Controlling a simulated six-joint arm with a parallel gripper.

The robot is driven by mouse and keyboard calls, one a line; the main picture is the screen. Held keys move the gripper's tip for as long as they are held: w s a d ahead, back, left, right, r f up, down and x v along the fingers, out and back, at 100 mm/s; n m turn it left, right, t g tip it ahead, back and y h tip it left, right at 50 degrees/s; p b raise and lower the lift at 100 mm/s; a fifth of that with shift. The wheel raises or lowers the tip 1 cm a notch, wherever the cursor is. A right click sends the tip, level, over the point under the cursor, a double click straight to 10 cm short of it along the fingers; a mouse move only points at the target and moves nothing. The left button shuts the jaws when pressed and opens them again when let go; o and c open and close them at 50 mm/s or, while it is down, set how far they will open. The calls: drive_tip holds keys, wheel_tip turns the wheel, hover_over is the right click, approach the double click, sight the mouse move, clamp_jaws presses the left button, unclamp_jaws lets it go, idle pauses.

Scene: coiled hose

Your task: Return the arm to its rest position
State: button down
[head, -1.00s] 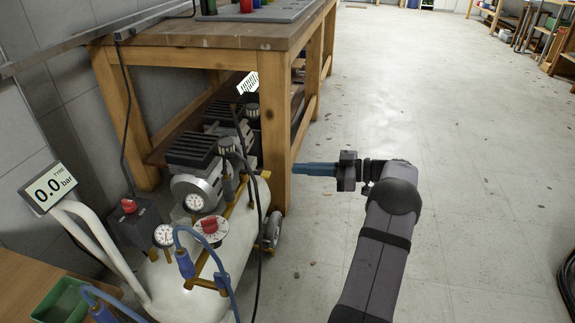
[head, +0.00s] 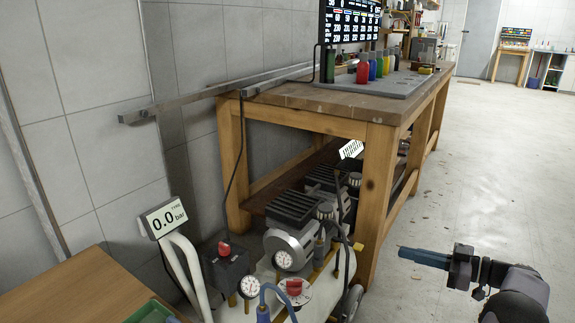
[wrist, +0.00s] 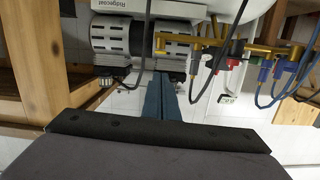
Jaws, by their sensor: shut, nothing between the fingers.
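My gripper (head: 424,257) is at the lower right of the head view, to the right of the wooden workbench's front leg. Its blue fingers are together and point left, with nothing between them. In the wrist view the shut fingers (wrist: 161,97) point towards the compressor (wrist: 185,45) and seem apart from it. The compressor (head: 290,243) stands in front of and partly under the bench in the head view, with gauges, a red knob and a blue hose (head: 275,290). The lower part of the compressor is cut off in the head view.
The wooden workbench (head: 375,200) carries several coloured bottles (head: 378,66) and a screen (head: 350,22). A display reading 0.0 bar (head: 163,218) stands at the left above a wooden table top (head: 75,290).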

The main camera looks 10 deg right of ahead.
wheel_tip(320, 180, down, 6)
drive_tip(key=d+m+h, duration=0.3)
drive_tip(key=m, duration=0.7)
drive_tip(key=s+a+f+m+g+h, duration=0.1)
drive_tip(key=s+a+f+m+g, duration=0.15)
drive_tip(key=s+f+m, duration=0.45)
drive_tip(key=s+a+f+m+g+h, duration=0.1)
drive_tip(key=s+a+f+m+g, duration=0.2)
drive_tip(key=f, duration=0.8)
drive_tip(key=s+a+r+g+h+p, duration=0.25)
drive_tip(key=s+a+g, duration=0.65)
drive_tip(key=s, duration=0.6)
drive_tip(key=s+a+r+n+h+p, duration=0.35)
drive_tip(key=a+r+n, duration=0.35)
drive_tip(key=a+r, duration=0.35)
drive_tip(key=w+a+r+n+t+p, duration=0.3)
drive_tip(key=w+a+r+n, duration=0.2)
drive_tip(key=a+r, duration=0.35)
wheel_tip(320, 180, up, 38)
drive_tip(key=p, duration=3.7)
drive_tip(key=shift+s+d+h+p, duration=0.2)
drive_tip(key=shift+h+p, duration=0.1)
drive_tip(key=shift+p, duration=0.05)
